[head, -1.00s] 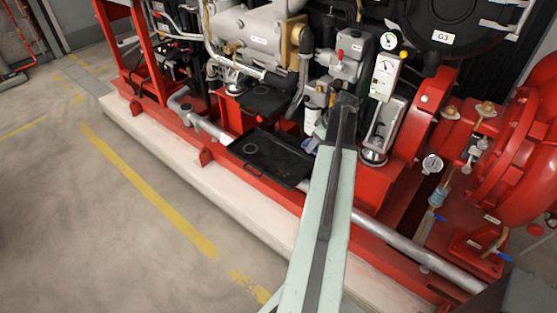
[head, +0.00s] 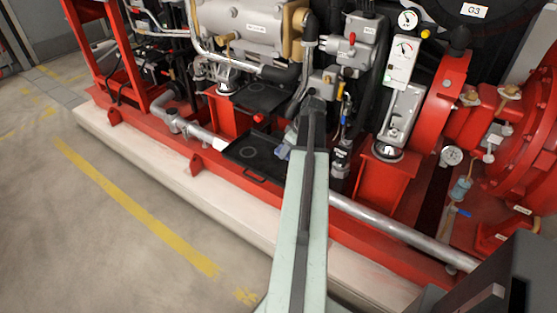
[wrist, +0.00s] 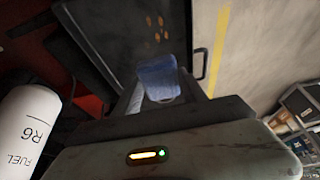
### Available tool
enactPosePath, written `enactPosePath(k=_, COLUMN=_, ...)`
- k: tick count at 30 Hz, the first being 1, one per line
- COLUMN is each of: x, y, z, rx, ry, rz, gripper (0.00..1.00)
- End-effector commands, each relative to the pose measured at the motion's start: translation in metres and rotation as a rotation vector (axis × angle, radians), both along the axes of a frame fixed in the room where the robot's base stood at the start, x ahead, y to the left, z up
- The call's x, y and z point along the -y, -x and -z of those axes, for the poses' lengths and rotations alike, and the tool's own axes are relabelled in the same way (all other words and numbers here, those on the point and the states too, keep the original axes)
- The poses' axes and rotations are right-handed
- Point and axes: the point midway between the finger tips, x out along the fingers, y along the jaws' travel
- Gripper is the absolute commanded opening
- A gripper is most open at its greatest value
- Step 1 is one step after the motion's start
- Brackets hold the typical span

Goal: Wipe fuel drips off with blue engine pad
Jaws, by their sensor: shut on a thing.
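My gripper (wrist: 160,92) is shut on the blue pad (wrist: 158,72), which sticks out beyond the fingers. In the wrist view the pad is over or against the black tray (wrist: 115,30); I cannot tell whether it touches. Several amber fuel drips (wrist: 155,30) show on the tray just beyond the pad's end. In the head view the tray (head: 245,160) sits low beside the engine, and the blue pad (head: 283,152) shows at its right end, left of my arm. My arm hides part of that end.
A white fuel canister (wrist: 28,125) stands close on the left in the wrist view. A second black tray (head: 262,97) sits behind the first. A silver pipe (head: 390,228) runs along the red base frame. The floor (head: 110,240) in front is open.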

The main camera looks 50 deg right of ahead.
Motion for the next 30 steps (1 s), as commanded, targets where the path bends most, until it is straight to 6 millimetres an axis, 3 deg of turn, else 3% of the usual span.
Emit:
enactPosePath(k=1, x=-0.001, y=-0.001, z=0.014, rx=0.000, ry=0.000, rz=-0.002, gripper=0.17)
enactPosePath(k=6, x=-0.003, y=-0.004, z=0.030, rx=0.000, ry=0.000, rz=-0.008, gripper=0.17)
enactPosePath(k=17, x=-0.007, y=-0.009, z=0.035, rx=0.000, ry=0.000, rz=-0.015, gripper=0.17)
enactPosePath(k=30, x=-0.005, y=-0.007, z=0.074, rx=0.000, ry=0.000, rz=-0.013, gripper=0.17)
